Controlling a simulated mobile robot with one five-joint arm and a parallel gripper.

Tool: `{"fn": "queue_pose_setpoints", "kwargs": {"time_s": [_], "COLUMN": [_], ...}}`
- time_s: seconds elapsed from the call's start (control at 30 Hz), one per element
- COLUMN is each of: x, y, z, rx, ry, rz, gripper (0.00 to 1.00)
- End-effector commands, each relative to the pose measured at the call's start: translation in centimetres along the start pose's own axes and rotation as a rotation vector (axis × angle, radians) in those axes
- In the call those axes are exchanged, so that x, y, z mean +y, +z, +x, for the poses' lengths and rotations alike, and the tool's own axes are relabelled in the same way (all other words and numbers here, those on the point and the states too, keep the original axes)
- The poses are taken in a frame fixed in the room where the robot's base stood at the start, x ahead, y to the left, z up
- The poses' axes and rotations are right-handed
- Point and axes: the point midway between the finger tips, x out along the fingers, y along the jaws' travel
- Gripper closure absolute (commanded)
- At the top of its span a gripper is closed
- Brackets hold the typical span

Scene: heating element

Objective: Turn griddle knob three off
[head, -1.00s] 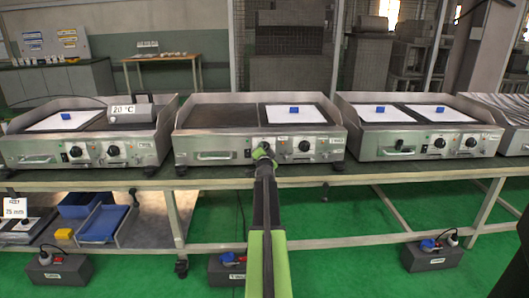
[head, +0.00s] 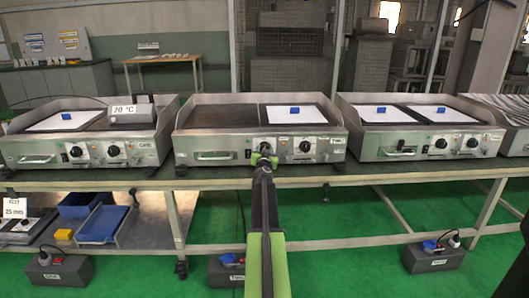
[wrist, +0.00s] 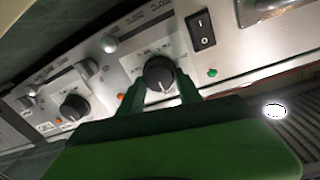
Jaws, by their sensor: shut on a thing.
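The middle griddle (head: 225,145) has two dark round knobs on its steel front. My gripper (head: 263,158) is at its left knob, which is mostly hidden behind the fingers in the head view. In the wrist view, my green fingers (wrist: 161,90) are shut around this dark knob (wrist: 159,72), one finger on each side. A pale mark shows on the knob's face. The griddle's other knob (head: 305,146) is to the right and free; it also shows at the left of the wrist view (wrist: 73,107).
A black rocker switch (wrist: 201,30) and a green light (wrist: 212,72) sit beside the held knob. Griddles stand on the left (head: 40,150) and right (head: 370,145) of the same bench (head: 350,180).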

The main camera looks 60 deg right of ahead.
Motion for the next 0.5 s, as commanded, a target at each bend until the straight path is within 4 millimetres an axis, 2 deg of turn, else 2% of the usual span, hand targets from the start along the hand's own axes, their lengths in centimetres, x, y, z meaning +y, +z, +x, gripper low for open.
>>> {"fn": "queue_pose_setpoints", "kwargs": {"time_s": [0.03, 0.47, 0.5], "x": [0.44, 0.47, 0.46], "y": [-0.04, -0.03, -0.02], "z": [0.07, 0.04, 0.04], "rx": [0.000, 0.000, 0.000], "ry": [0.009, 0.011, 0.011], "rz": [-0.006, -0.014, -0.014], "gripper": [0.99, 0.99, 0.54]}}
